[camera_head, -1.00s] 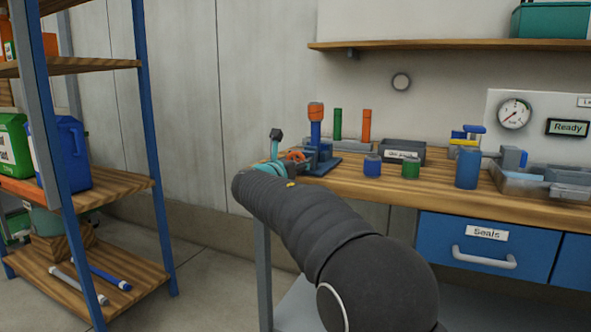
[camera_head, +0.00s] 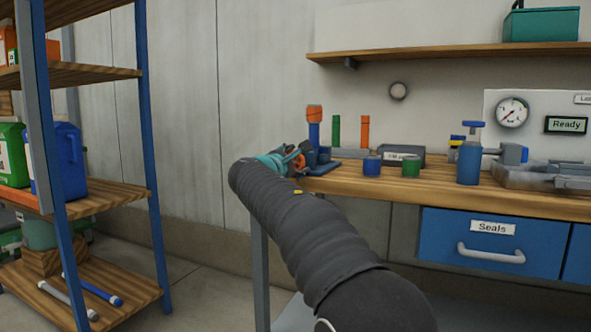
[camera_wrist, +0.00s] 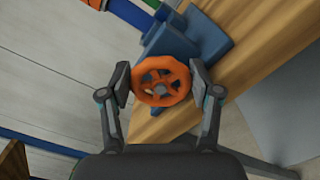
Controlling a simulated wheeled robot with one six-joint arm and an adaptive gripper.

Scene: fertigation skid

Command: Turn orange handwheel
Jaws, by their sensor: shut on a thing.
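The orange handwheel (camera_wrist: 162,82) sits between the two fingers of my gripper (camera_wrist: 161,84) in the wrist view, with its face and hub toward the camera. The finger pads press on its left and right rim. It is mounted on a blue fixture (camera_wrist: 200,38) at the edge of the wooden bench. In the head view, my gripper (camera_head: 284,158) is at the bench's left end, and the handwheel (camera_head: 299,161) shows only in part beside it. My arm hides much of this area.
The bench top (camera_head: 440,178) carries a blue cup (camera_head: 372,166), a green cup (camera_head: 411,166), a grey bin (camera_head: 402,152) and a blue valve fixture (camera_head: 469,160) to the right. A blue-framed shelf rack (camera_head: 148,120) stands on the left. Floor between them is clear.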

